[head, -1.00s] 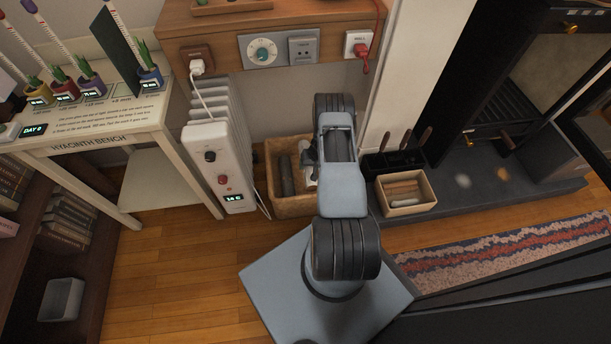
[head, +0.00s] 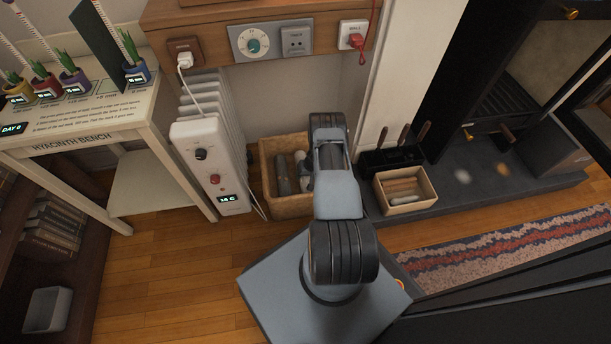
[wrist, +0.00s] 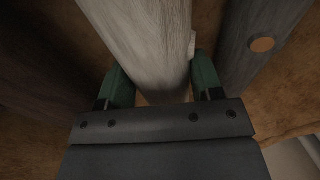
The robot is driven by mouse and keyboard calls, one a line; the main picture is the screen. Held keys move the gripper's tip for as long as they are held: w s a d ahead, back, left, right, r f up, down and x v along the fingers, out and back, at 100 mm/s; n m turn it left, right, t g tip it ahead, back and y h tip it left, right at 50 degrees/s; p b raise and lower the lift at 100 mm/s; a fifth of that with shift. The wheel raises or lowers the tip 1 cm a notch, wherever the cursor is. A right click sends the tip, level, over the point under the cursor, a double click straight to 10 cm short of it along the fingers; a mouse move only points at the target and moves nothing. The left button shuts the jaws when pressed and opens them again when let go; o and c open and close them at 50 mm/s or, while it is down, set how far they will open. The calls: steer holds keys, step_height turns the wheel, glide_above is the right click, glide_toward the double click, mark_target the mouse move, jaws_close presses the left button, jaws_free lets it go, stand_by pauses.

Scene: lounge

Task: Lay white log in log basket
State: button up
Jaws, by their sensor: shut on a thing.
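The white log (wrist: 150,40) is pale with fine grain and lies between the green fingers of my gripper (wrist: 158,82) in the wrist view. My gripper is shut on it. The log basket (head: 285,207) is a tan box on the floor beside the heater in the head view. A grey log (head: 282,178) lies inside it on the left. In the wrist view a dark grey log (wrist: 258,75) with a round orange-brown cut is just right of the white log. In the head view my arm hides my gripper and the basket's right part. I cannot tell whether the white log touches the basket floor.
A white heater (head: 208,165) stands close left of the basket. To the right, a small wooden box (head: 405,208) of sticks and a black tool holder (head: 390,162) sit on the dark hearth (head: 480,190). A wooden shelf (head: 215,20) with sockets hangs above. Floor (head: 180,265) is clear in front.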

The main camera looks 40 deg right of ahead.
steer(key=shift+f, duration=0.1)
steer(key=o, duration=1.5)
